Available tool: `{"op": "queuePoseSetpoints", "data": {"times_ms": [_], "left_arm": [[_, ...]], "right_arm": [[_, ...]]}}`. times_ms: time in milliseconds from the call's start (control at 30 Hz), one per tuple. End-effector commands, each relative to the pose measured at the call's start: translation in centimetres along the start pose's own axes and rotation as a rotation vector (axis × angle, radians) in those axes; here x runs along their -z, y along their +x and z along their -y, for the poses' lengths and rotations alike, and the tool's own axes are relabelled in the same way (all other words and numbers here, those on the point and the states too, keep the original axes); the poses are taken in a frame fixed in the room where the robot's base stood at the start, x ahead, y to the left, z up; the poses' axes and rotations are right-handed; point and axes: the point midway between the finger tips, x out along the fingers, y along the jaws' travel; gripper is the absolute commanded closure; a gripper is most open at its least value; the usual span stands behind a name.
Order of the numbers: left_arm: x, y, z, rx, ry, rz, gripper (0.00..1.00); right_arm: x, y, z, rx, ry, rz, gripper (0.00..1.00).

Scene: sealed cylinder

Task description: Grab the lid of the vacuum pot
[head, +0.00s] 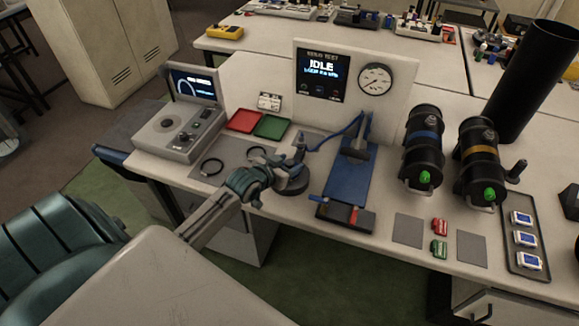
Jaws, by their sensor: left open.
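A dark round piece (293,187) sits on the bench beneath my left gripper; it looks like the lidded pot, but the gripper covers much of it, and I cannot tell lid from body. My left gripper (298,155) reaches in from the lower left and is open, with its fingers over or beside the dark piece's top. I cannot tell whether they touch it. My right gripper is not in view.
A blue fixture (347,190) with a blue hose stands just right of the gripper. Two black banded cylinders (423,147) (479,160) stand farther right. A console (178,135), red tray (244,121) and green tray (272,127) are at left. A black ring (212,167) lies nearby.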

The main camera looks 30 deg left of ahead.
Motion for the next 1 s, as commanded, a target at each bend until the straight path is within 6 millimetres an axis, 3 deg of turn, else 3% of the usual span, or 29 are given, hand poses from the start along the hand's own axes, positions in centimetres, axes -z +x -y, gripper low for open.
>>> {"op": "queuePoseSetpoints", "data": {"times_ms": [333,600,1000], "left_arm": [[-0.07,0.92,-0.02,0.000,0.001,0.001,0.49],[-0.07,0.90,-0.02,0.000,0.001,0.001,1.00],[0.61,0.66,-0.01,-0.001,0.003,-0.001,1.00]], "right_arm": [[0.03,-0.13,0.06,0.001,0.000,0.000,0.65],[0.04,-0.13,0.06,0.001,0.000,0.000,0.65],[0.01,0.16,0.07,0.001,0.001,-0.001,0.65]]}}
